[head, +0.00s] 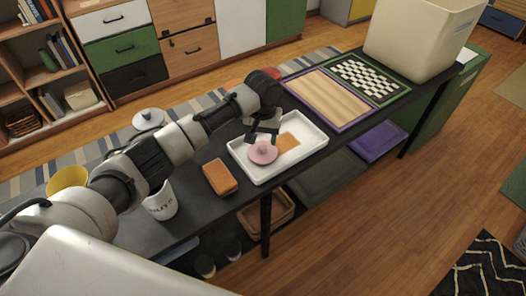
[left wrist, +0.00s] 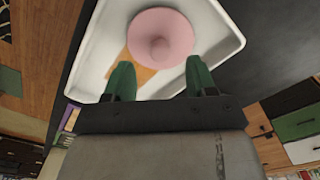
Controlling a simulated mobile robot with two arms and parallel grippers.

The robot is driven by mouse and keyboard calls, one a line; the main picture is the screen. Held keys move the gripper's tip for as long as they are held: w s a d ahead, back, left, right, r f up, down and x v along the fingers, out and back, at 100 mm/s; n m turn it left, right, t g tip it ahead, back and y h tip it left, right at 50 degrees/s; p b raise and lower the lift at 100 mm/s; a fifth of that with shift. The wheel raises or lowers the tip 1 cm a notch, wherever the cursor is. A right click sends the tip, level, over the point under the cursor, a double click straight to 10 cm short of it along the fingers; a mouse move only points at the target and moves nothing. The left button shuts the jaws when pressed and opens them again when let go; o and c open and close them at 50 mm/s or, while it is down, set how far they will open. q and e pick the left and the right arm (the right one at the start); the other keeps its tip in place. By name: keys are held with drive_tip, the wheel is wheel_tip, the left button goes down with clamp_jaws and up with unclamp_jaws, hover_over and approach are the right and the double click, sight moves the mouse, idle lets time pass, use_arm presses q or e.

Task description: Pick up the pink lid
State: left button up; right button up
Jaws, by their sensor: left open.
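The pink lid (head: 262,153) is round with a small knob on top. It lies in the white tray (head: 240,158) on the black table, beside an orange-brown flat piece (head: 289,141). In the left wrist view the lid (left wrist: 160,38) is just ahead of the fingertips, with its knob facing the camera. My left gripper (head: 263,138) is above the tray at the lid. Its two green-tipped fingers (left wrist: 158,78) are spread apart with nothing between them. I cannot tell from these views how far the fingertips are above the lid. My right gripper is not in view.
An orange block (head: 220,178) and a white mug (head: 161,201) stand left of the tray. A wooden board with a purple edge (head: 328,98), a checkered board (head: 368,80) and a large cream bin (head: 415,40) are to the right.

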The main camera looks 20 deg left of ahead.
sight(263, 146)
use_arm(q)
wheel_tip(263, 146, down, 5)
drive_tip(key=shift+w+r, duration=0.1)
drive_tip(key=c, duration=1)
drive_tip(key=shift+r, duration=0.1)
